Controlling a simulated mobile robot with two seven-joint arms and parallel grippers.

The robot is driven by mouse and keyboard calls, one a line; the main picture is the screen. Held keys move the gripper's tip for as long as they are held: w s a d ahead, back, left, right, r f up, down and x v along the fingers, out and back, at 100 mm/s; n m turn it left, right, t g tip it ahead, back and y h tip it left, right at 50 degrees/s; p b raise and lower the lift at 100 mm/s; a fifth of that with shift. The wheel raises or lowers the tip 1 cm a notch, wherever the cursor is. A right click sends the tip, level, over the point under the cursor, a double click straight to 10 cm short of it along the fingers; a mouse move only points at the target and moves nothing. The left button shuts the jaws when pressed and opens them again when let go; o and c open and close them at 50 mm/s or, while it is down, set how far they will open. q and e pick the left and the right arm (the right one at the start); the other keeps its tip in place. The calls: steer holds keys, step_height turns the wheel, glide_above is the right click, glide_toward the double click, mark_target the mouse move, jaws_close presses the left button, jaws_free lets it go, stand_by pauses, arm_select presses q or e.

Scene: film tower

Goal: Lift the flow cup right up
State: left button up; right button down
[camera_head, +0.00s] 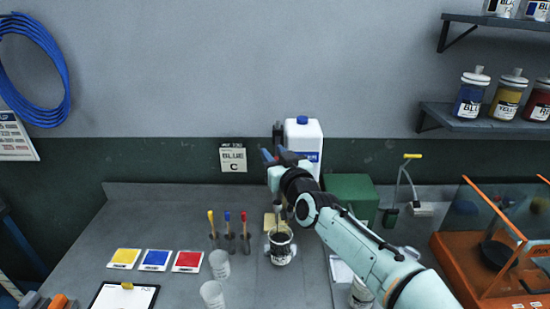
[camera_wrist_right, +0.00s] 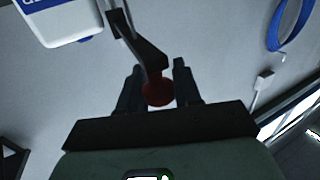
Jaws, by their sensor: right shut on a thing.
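My right gripper (camera_head: 268,155) is above the middle of the bench, in front of the white jug. In the right wrist view, its two fingers (camera_wrist_right: 158,88) stand on either side of a dark red round piece (camera_wrist_right: 158,93) at the end of a dark bar (camera_wrist_right: 143,45). The gripper is shut on this piece, which I take to be the flow cup's handle end. Below it, a labelled pot (camera_head: 281,256) with a dark inside stands on the bench. A slim grey part shows just above the pot; my arm and gripper hide much around it. My left gripper is not in view.
The white jug (camera_head: 303,140) and a green box (camera_head: 351,191) stand behind my arm. Clear cups (camera_head: 219,265), coloured brushes (camera_head: 228,225) and colour cards (camera_head: 155,260) are to the left. An orange-framed case (camera_head: 478,270) is at right. Shelves (camera_head: 485,121) hold jars.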

steer(key=shift+r, duration=0.6)
steer(key=c, duration=0.9)
jaws_free()
steer(key=shift+f, duration=0.15)
steer(key=shift+s+d+f, duration=0.15)
steer(key=shift+s+f, duration=0.05)
steer(key=shift+s, duration=0.25)
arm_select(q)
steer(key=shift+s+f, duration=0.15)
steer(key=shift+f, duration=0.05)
arm_select(e)
steer(key=v, duration=1.2)
steer(key=shift+s+r, duration=0.15)
steer(key=shift+s, duration=0.1)
